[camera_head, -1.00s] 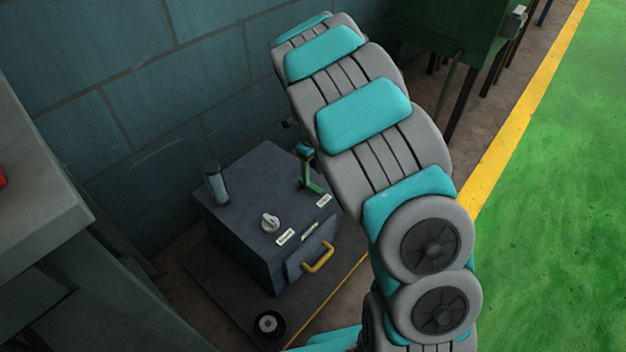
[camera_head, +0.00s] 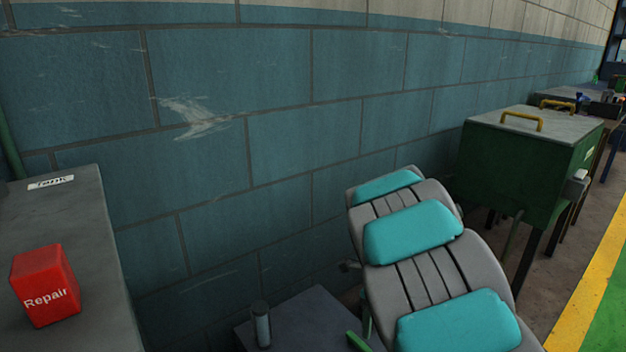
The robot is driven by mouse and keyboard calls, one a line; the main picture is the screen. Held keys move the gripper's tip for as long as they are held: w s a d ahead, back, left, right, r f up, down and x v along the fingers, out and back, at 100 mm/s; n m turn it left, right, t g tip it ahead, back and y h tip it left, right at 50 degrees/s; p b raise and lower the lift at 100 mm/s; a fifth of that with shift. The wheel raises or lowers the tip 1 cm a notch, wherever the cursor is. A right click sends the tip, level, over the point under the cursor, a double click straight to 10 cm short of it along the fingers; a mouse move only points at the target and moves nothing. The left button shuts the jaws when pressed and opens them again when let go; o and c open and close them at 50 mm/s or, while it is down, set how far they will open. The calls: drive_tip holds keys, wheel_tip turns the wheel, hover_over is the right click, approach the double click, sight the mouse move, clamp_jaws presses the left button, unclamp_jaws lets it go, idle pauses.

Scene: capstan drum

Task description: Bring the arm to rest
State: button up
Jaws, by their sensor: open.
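My arm (camera_head: 440,262), grey with teal pads, rises from the bottom right of the head view and bends up and back towards the wall. My gripper is not in view, so its place relative to the things here cannot be told. The dark box-shaped cabinet (camera_head: 305,315) is at the bottom, left of my arm, with only part of its top showing. A dark upright cylinder (camera_head: 261,328) stands on its left side. A green lever (camera_head: 357,341) shows at the bottom edge, close to my arm in the picture. The cabinet's front is out of frame.
A grey bench (camera_head: 90,270) at the left bears a red block marked "Repair" (camera_head: 45,286). A blue block wall (camera_head: 290,110) runs behind. A green box on legs (camera_head: 510,165) with yellow handles stands right of my arm. Yellow-edged green floor (camera_head: 610,320) is at the far right.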

drive_tip(key=s+r+n, duration=0.4)
drive_tip(key=s+n, duration=0.4)
drive_tip(key=s, duration=0.3)
drive_tip(key=s+r+n+g, duration=0.1)
drive_tip(key=s+r+n, duration=0.3)
drive_tip(key=s+n, duration=0.5)
drive_tip(key=s+r+n+p, duration=0.1)
drive_tip(key=s+r+n, duration=0.3)
drive_tip(key=s+n, duration=0.5)
drive_tip(key=s, duration=0.5)
drive_tip(key=shift+s+a+r+g, duration=0.2)
drive_tip(key=shift+s+g, duration=0.1)
